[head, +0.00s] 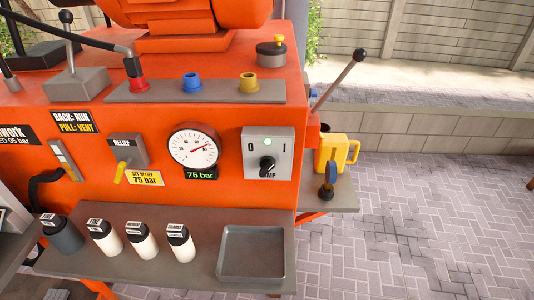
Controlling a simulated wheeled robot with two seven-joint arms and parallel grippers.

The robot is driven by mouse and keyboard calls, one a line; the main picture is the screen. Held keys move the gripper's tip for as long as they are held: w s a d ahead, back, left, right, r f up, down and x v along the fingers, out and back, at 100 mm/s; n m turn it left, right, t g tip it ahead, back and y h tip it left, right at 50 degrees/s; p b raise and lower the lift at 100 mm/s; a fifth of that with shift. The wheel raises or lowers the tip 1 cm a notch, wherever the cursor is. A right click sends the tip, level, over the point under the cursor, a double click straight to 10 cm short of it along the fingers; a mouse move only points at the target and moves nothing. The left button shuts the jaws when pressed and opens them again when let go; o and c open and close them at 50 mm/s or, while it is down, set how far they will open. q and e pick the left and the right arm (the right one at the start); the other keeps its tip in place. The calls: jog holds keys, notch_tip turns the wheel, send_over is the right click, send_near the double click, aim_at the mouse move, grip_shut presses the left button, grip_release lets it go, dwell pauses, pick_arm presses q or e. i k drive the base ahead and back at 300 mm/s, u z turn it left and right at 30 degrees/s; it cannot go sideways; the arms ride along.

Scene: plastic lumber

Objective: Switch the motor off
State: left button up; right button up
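The motor switch box (268,153) is a grey plate on the front of the orange machine (230,119), right of the gauge. It is marked 0 at its upper left and I at its upper right. A black rotary knob (267,165) sits below the lamp and partly covers a label. I cannot tell for sure which mark the knob points to. Neither of my grippers is in view.
A relief valve with a yellow lever (120,172) is further left. The front shelf (198,240) holds several bottles and a grey tray (251,254). A yellow jug (338,153) stands at right; paving beyond is open.

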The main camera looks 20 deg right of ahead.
aim_at(267, 164)
jog(key=z, duration=2.1)
jog(key=k, duration=1.15)
jog(key=u, duration=1.35)
jog(key=i, duration=0.5)
